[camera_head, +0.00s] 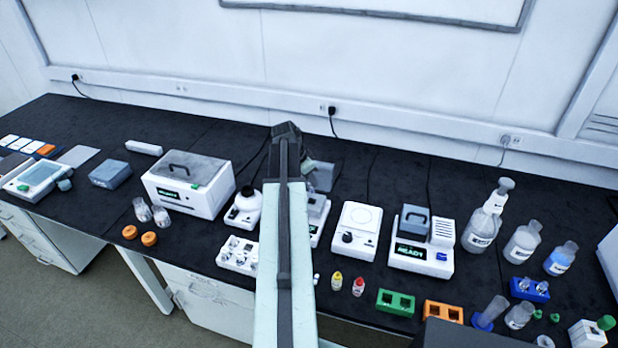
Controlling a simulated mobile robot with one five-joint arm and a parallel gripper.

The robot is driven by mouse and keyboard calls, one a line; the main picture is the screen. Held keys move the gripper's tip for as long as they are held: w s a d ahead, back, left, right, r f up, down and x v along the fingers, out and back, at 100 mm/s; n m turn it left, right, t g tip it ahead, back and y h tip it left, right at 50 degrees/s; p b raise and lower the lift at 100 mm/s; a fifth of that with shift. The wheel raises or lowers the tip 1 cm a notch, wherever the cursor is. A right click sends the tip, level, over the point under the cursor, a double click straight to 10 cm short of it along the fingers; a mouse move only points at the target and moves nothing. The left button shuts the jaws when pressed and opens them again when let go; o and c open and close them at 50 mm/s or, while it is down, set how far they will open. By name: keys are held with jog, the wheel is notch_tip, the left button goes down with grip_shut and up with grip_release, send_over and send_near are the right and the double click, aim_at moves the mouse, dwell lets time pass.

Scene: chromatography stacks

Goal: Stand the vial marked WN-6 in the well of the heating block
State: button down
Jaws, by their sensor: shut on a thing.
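My arm (284,230) reaches up the middle of the picture from the bottom edge, over the bench. Its dark far end (287,132) is near the back of the bench. My gripper's fingers do not show; the arm hides that area. No vial marked WN-6 can be made out, and vial labels are too small to read. I cannot tell for sure which device is the heating block. A white device with a dark grey block on top (415,220) and a lit READY display stands right of the arm. Another white device (318,222) is partly hidden by the arm.
A white rack (238,256) stands left of the arm. A stirrer-like plate (357,230), yellow-capped bottle (337,281), red-capped bottle (358,287), green rack (396,303) and orange rack (443,312) are to its right. Tall bottles (487,222) stand farther right. A lidded white machine (188,183) is left.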

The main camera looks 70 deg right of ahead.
aim_at(310, 192)
jog(key=shift+f+b, duration=1.85)
jog(key=shift+f, duration=0.2)
jog(key=shift+f+b, duration=1.4)
jog(key=shift+f+b, duration=0.75)
jog(key=shift+a, duration=0.1)
jog(key=c, duration=1.1)
grip_release()
jog(key=shift+c, duration=0.2)
jog(key=shift+a, duration=0.1)
